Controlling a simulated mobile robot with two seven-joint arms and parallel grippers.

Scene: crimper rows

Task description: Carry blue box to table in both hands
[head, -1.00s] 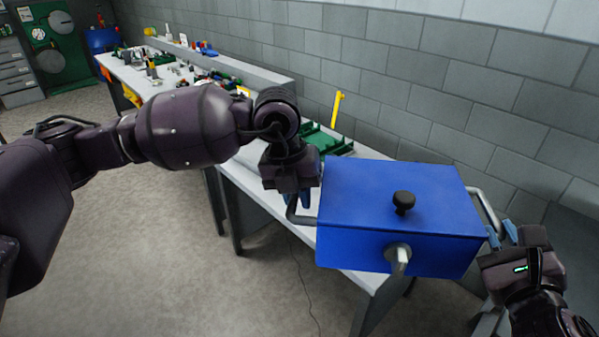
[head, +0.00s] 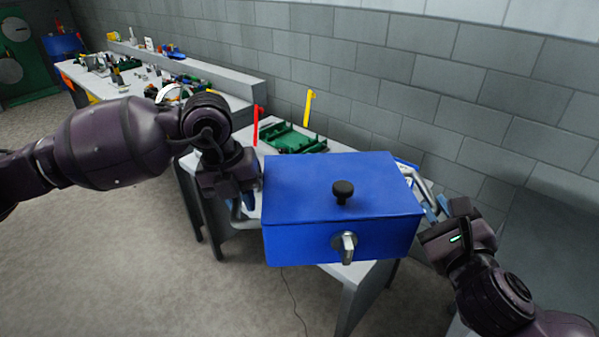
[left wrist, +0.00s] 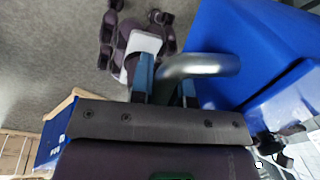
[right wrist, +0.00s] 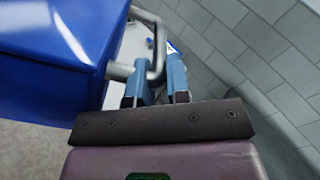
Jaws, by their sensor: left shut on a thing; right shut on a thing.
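The blue box (head: 325,195), with a black knob on its lid and a grey latch in front, hangs level between my grippers in the head view. My left gripper (head: 245,203) is at its left handle, and the left wrist view shows the blue fingers around the grey handle bar (left wrist: 200,66). My right gripper (head: 437,212) is at the right handle, and the right wrist view shows its fingers on that bar (right wrist: 155,50). The table (head: 362,272) lies behind and under the box in the head view. Whether the box touches it I cannot tell.
A green tray (head: 290,140) sits on the table behind the box, with a red upright (head: 256,124) and a yellow upright (head: 308,106) near it. A long bench (head: 225,84) with small parts stands at the back left. A grey block wall runs behind.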

